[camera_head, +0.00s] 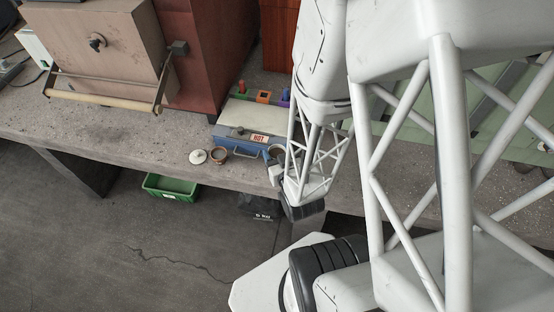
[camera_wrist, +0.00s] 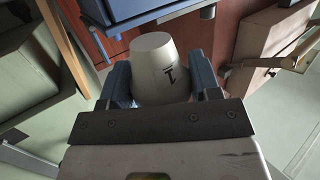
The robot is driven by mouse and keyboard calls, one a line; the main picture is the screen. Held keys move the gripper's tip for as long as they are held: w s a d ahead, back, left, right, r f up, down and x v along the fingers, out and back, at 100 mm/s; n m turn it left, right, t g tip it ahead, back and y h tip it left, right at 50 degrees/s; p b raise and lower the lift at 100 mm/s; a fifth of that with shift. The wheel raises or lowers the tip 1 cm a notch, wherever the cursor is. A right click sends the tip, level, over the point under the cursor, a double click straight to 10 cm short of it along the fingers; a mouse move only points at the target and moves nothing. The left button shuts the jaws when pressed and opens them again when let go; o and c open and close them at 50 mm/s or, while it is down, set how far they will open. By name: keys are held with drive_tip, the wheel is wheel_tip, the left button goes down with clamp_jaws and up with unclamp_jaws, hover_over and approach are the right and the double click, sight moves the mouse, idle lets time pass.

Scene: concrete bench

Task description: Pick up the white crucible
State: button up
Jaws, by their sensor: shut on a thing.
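The white crucible (camera_wrist: 155,62) sits between the two blue fingers of my gripper (camera_wrist: 162,78) in the wrist view. It is pale, tapered and smooth, with a dark mark like a 1 on its side. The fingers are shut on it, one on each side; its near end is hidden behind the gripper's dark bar. In the head view my gripper (camera_head: 272,160) is at the bench's front edge, right of the blue box, and a pale round rim, likely the crucible (camera_head: 279,149), shows partly behind my arm. I cannot tell whether it is clear of the bench.
A blue box marked HOT (camera_head: 240,138) stands left of my gripper. A furnace with a handle bar (camera_head: 100,60) stands at back left. A green bin (camera_head: 171,187) is on the floor.

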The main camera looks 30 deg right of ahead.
drive_tip(key=shift+r, duration=1.3)
